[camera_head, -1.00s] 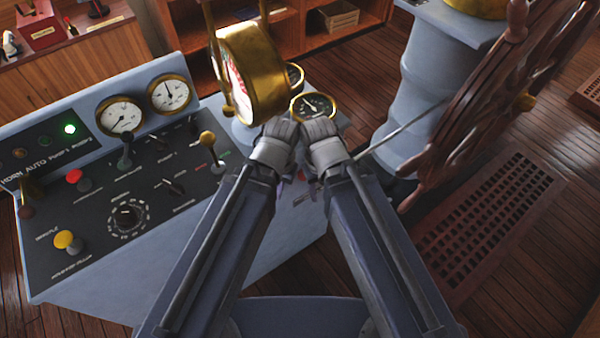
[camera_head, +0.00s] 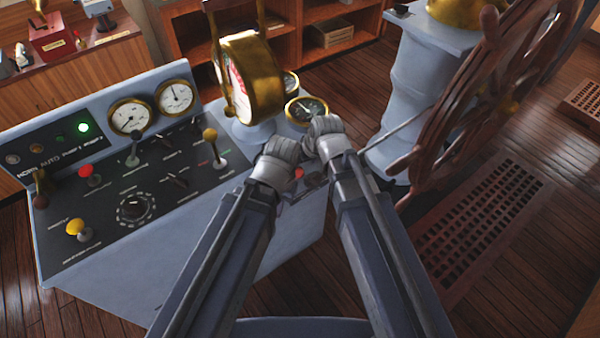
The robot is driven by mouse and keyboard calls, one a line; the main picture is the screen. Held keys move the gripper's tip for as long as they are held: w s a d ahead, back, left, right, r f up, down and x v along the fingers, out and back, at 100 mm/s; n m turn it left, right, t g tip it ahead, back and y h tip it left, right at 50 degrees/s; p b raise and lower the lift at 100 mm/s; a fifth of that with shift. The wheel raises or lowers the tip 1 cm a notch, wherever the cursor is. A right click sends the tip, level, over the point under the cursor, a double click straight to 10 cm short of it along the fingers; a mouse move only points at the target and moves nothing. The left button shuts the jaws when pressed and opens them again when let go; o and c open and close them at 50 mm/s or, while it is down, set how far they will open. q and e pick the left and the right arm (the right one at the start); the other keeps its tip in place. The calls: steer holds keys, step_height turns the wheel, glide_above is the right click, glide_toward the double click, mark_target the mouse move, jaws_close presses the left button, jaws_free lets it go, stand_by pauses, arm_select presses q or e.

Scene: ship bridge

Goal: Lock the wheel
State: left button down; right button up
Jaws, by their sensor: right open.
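The wooden ship's wheel (camera_head: 440,128) stands upright at the right, on a pale blue pedestal (camera_head: 408,80) with a brass top. A thin grey rod (camera_head: 398,128) slants between the pedestal and my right arm; its lower end is hidden. My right gripper (camera_head: 322,128) is over the right end of the blue console, just below a small brass-rimmed gauge, apart from the wheel. It is open and I see nothing in it. My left gripper (camera_head: 284,150) is close beside it on the left, over the console edge. Its fingertips are hard to make out.
The console (camera_head: 180,240) carries levers, a red button (camera_head: 299,173) by my grippers, a yellow knob (camera_head: 75,226) and two white gauges. A brass telegraph (camera_head: 250,75) rises behind my grippers. A floor grating (camera_head: 480,220) lies below the wheel. Shelves stand behind.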

mark_target(300, 171)
steer(key=b+x, duration=0.6)
steer(key=x, duration=0.1)
steer(key=shift+f, duration=0.2)
jaws_close()
stand_by(0.5)
stand_by(0.8)
